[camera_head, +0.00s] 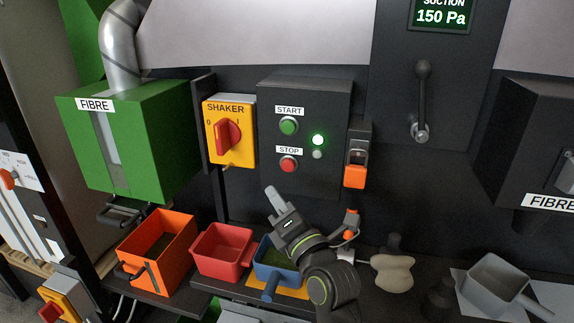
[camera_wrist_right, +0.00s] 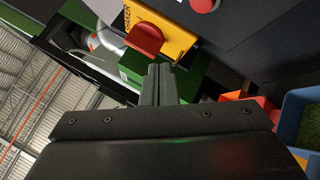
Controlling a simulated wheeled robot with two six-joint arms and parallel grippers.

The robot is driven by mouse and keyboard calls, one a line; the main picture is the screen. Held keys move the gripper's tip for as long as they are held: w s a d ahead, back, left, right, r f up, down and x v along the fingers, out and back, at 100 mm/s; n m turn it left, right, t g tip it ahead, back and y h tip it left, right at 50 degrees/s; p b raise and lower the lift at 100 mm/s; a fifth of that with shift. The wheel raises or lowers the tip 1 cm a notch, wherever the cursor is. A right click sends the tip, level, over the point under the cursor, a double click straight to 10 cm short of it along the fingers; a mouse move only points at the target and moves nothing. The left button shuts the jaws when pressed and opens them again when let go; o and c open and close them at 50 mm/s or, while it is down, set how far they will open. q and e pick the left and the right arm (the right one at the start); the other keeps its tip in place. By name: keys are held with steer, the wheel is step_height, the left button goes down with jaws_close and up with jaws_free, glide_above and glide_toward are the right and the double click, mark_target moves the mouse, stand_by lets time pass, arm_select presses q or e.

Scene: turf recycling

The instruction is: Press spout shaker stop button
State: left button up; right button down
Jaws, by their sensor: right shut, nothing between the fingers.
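The red stop button (camera_head: 288,164) sits under a STOP label on a dark control panel (camera_head: 330,105). The green start button (camera_head: 288,126) is above it. A lit green lamp (camera_head: 318,140) glows to their right, with an unlit lamp below it. My right gripper (camera_head: 270,190) is shut and empty, below the stop button and apart from it, with its fingers pointing up and left. In the right wrist view the shut fingers (camera_wrist_right: 158,72) point toward the yellow shaker switch (camera_wrist_right: 160,32), and the red button (camera_wrist_right: 204,4) shows at the top edge. My left gripper is not in view.
A yellow SHAKER box with a red rotary knob (camera_head: 228,133) is left of the panel. An orange-ended latch (camera_head: 356,172) hangs at its right. Orange (camera_head: 178,232), red (camera_head: 222,244) and blue (camera_head: 275,262) bins stand on the shelf below. A green FIBRE box (camera_head: 140,135) juts out at left.

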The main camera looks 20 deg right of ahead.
mark_target(282, 164)
steer(key=shift+w+d+p, duration=0.35)
steer(key=shift+w+d, duration=0.4)
steer(key=shift+w, duration=0.35)
steer(key=shift+w+d+p, duration=0.3)
steer(key=shift+w+d, duration=0.45)
steer(key=shift+w, duration=0.3)
steer(key=shift+w+d+p, duration=0.35)
steer(key=shift+w+d, duration=0.4)
steer(key=shift+w, duration=0.35)
steer(key=shift+w+d, duration=0.1)
steer(key=shift+w+d+b, duration=0.15)
steer(key=shift+w+b, duration=0.15)
steer(key=shift+w+d, duration=0.25)
steer(key=shift+w, duration=0.05)
stand_by(0.3)
steer(key=shift+s+a, duration=0.1)
steer(key=shift+s+a+b, duration=0.4)
steer(key=shift+s+b, duration=0.05)
steer(key=shift+s, duration=0.15)
